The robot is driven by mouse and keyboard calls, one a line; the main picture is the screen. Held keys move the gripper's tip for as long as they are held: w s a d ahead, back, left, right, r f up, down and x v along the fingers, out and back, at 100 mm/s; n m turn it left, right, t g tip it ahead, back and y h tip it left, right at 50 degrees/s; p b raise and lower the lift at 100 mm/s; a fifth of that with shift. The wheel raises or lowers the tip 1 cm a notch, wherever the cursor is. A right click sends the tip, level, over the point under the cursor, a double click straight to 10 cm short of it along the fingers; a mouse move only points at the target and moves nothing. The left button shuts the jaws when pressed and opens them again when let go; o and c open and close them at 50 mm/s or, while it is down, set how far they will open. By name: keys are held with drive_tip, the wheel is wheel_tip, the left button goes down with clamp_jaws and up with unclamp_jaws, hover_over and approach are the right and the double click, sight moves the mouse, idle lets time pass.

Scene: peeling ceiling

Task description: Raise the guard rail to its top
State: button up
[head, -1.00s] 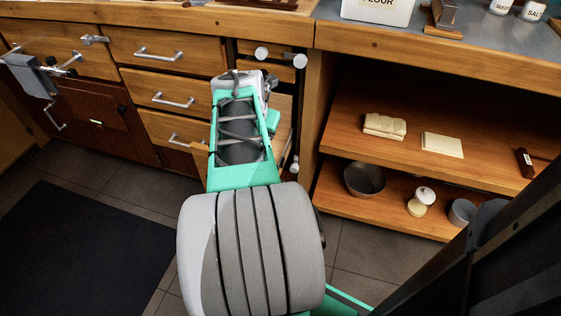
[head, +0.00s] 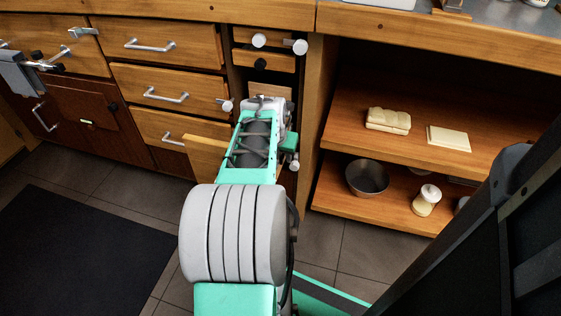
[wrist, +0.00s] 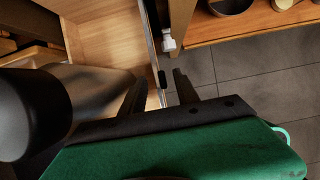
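A narrow pull-out stands open from the cabinet; its wooden side (head: 205,155) shows left of my arm in the head view. In the wrist view its wooden inside (wrist: 105,45) lies at upper left. A thin metal rail (wrist: 152,45), apparently the guard rail, runs along its right edge, with a white fitting (wrist: 168,42) beside it. My gripper (wrist: 159,80) is open, its dark fingers on either side of the rail's near end and a small dark piece. I cannot tell whether they touch it. My arm hides the gripper in the head view.
Open shelves to the right hold bread (head: 388,120), a pale slab (head: 449,138), a bowl (head: 367,178) and a jar (head: 426,200). Closed drawers with bar handles (head: 166,95) are to the left. A dark mat (head: 80,250) lies on the tiled floor.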

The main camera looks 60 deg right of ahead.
clamp_jaws()
idle(0.4)
idle(1.1)
